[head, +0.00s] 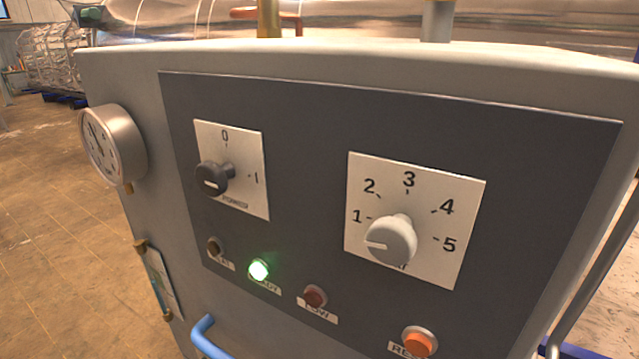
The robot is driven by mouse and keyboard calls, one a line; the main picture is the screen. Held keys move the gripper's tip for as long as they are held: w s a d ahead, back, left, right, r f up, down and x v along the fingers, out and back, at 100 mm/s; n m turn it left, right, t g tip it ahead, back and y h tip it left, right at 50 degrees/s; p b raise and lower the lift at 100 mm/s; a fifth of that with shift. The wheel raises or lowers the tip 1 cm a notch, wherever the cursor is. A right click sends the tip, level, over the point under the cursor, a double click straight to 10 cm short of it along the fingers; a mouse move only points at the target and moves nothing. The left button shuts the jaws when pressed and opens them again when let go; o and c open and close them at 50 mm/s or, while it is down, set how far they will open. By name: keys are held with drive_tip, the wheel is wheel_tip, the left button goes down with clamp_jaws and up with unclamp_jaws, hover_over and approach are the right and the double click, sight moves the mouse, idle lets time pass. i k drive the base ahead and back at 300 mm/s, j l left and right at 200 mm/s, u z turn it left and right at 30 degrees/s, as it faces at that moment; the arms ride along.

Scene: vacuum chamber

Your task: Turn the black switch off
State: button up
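The black switch (212,179) is a round knob on a white plate (248,196) at the upper left of the dark panel. The plate has 0 at the top and 1 at the right. A short white mark on the knob's face lies nearly level, more in line with the 1 than with the 0 above. Which end of the mark is the pointer is hard to tell. My gripper is not in view, and nothing touches the switch.
A white knob (391,241) on a 1-to-5 plate sits right of the switch. Below are a lit green lamp (258,270), dark lamps and an orange button (418,342). A gauge (112,145) juts out at left; a blue handle (208,338) is below.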

sight(212, 178)
drive_tip(key=k+j+z, duration=0.1)
drive_tip(key=k+j, duration=0.65)
drive_tip(key=j, duration=0.15)
